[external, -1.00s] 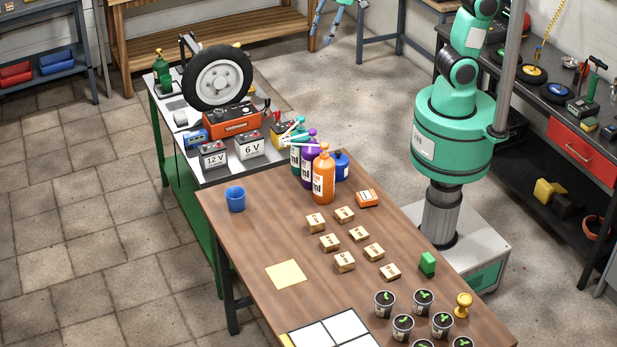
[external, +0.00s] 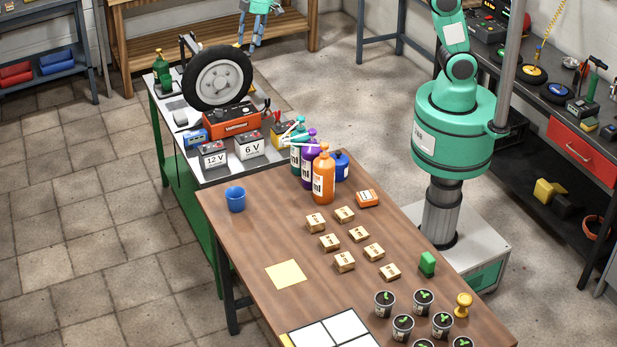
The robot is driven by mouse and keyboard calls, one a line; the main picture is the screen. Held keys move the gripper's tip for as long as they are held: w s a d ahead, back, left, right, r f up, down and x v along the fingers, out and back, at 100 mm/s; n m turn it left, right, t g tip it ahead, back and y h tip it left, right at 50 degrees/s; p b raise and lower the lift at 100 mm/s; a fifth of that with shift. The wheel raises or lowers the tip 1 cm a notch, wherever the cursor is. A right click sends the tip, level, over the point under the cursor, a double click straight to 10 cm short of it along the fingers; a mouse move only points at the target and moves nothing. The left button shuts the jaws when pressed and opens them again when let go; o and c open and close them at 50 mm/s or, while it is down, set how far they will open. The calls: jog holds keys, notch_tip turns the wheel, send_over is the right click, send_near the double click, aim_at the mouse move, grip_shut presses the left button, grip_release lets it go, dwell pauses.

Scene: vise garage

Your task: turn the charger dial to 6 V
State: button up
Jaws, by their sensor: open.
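My gripper (external: 247,45) hangs open and empty at the top of the view, beyond and above the green-legged bench, its fingers pointing down. An orange-red box (external: 232,123) that looks like the charger sits on this bench in front of a tyre, apart from my gripper. No dial or its setting can be made out at this size. A battery marked 6 V (external: 250,147) and a battery marked 12 V (external: 213,155) stand in front of the box.
The upright tyre (external: 218,78) rises behind the box. A small blue device (external: 195,139) stands left of it. Tall bottles (external: 323,178) stand on the wooden table (external: 215,225), close to the bench's right end. A blue cup (external: 236,199) is nearby.

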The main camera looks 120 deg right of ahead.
jog(key=w+d+f, duration=0.4)
jog(key=d+f, duration=0.2)
jog(key=d, duration=0.3)
jog(key=m+g+y+p, duration=0.1)
jog(key=m+g+p, duration=0.1)
jog(key=p, duration=0.1)
send_over(219, 112)
notch_tip(219, 112, down, 26)
jog(key=shift+d+r, duration=0.15)
jog(key=shift+d, duration=0.1)
notch_tip(219, 112, down, 14)
jog(key=shift+r, duration=0.1)
jog(key=shift+c, duration=0.3)
jog(key=c, duration=1.1)
